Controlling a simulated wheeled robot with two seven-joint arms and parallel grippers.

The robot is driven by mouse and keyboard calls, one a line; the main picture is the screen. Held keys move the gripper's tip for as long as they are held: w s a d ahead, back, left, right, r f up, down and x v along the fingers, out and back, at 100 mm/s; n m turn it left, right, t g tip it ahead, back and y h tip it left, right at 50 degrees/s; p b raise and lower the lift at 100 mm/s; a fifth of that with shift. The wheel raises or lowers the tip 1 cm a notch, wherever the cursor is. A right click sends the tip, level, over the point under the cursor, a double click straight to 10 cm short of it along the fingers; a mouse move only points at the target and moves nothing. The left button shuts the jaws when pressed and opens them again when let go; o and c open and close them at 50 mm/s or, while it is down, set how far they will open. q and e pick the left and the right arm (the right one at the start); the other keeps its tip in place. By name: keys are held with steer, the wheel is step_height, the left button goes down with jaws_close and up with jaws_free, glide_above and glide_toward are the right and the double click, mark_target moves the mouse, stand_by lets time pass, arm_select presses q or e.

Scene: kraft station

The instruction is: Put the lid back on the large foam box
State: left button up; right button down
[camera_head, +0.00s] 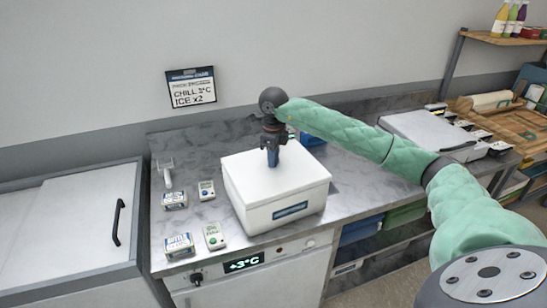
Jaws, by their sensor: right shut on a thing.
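The large white foam box (272,218) stands on the grey counter with a blue label on its front. Its white lid (300,176) lies over the top of the box, and a seam line shows below the lid's edge. My right gripper (272,158) points down at the middle of the lid and is shut on it; the grip itself is small and partly hidden. I cannot tell whether the lid is fully seated. My left gripper is not in view.
Small white-and-blue packs (178,245) and small devices (214,236) lie left of the box, near a white scoop-like tool (166,172). A blue item (313,138) sits behind the box. A closed white chest (70,225) stands at the left.

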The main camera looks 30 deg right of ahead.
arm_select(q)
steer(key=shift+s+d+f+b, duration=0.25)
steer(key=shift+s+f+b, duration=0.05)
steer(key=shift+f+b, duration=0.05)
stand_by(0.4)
arm_select(e)
steer(key=c, duration=0.5)
jaws_free()
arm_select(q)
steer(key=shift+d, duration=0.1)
arm_select(e)
steer(key=shift+r, duration=0.25)
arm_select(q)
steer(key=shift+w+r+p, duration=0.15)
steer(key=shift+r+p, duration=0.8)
arm_select(e)
steer(key=shift+r, duration=3.4)
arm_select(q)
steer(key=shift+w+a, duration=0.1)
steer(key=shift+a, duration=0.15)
arm_select(e)
steer(key=shift+f, duration=0.1)
jaws_close()
